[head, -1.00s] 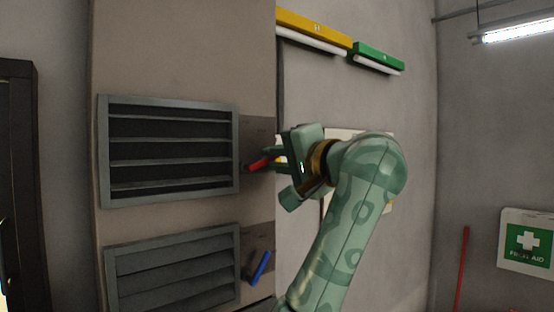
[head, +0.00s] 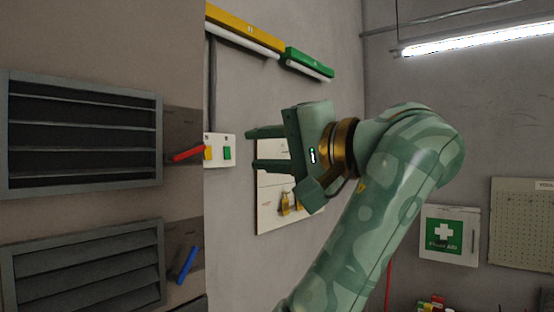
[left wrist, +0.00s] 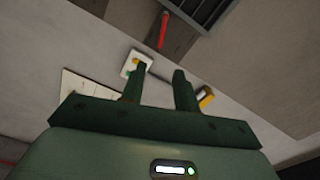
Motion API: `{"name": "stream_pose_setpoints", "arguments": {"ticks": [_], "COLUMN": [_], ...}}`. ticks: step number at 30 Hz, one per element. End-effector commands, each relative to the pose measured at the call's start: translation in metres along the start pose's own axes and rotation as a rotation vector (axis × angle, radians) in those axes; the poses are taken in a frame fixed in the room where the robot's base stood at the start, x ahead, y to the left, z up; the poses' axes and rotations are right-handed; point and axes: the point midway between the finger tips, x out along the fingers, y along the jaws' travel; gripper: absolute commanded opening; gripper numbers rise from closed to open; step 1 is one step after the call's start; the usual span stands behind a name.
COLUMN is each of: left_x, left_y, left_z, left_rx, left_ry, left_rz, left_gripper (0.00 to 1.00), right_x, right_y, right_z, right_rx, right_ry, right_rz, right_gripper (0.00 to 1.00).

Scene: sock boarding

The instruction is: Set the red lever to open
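The red lever (head: 188,154) is beside the upper louvred vent (head: 160,125). It lies nearly level, its right end slightly raised. The upper vent's slats stand apart with dark gaps between them. My left gripper (head: 248,148) is to the right of the lever, apart from it, with its two fingers spread and nothing between them. In the left wrist view the red lever (left wrist: 163,30) is beyond the open fingers (left wrist: 157,75). My right gripper is not in view.
A blue lever (head: 187,264) sits beside the lower vent (head: 85,268), whose slats look closed. A white switch plate (head: 219,140) with yellow and green buttons is on the wall behind. A white board (head: 270,210) with padlocks hangs behind my left gripper.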

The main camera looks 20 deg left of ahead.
Motion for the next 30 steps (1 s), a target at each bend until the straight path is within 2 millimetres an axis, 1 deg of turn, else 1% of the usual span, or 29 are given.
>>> {"name": "stream_pose_setpoints", "arguments": {"ticks": [3, 7, 22, 24, 26, 29, 30], "left_x": [-0.012, -0.019, -0.021, -0.021, -0.022, -0.028, -0.034], "left_y": [-0.001, 0.000, 0.000, -0.002, -0.011, -0.044, -0.062], "left_z": [0.000, 0.000, -0.001, 0.000, 0.005, 0.019, 0.024], "left_rx": [0.001, 0.000, 0.002, 0.035, 0.107, 0.318, 0.439], "left_ry": [-0.003, 0.000, 0.001, -0.004, -0.032, -0.155, -0.240], "left_rz": [-0.001, 0.000, 0.001, -0.009, -0.058, -0.226, -0.317], "left_gripper": [0.31, 0.31, 0.31, 0.31, 0.31, 0.31, 0.31], "right_x": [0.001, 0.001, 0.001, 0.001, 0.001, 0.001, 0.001], "right_y": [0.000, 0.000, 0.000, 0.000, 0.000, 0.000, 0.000], "right_z": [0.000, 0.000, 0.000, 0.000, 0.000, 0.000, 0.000], "right_rx": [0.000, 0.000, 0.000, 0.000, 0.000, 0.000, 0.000], "right_ry": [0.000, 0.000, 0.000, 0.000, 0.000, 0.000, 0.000], "right_rz": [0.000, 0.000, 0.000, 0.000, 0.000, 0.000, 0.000], "right_gripper": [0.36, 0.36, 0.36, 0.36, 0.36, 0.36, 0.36]}}
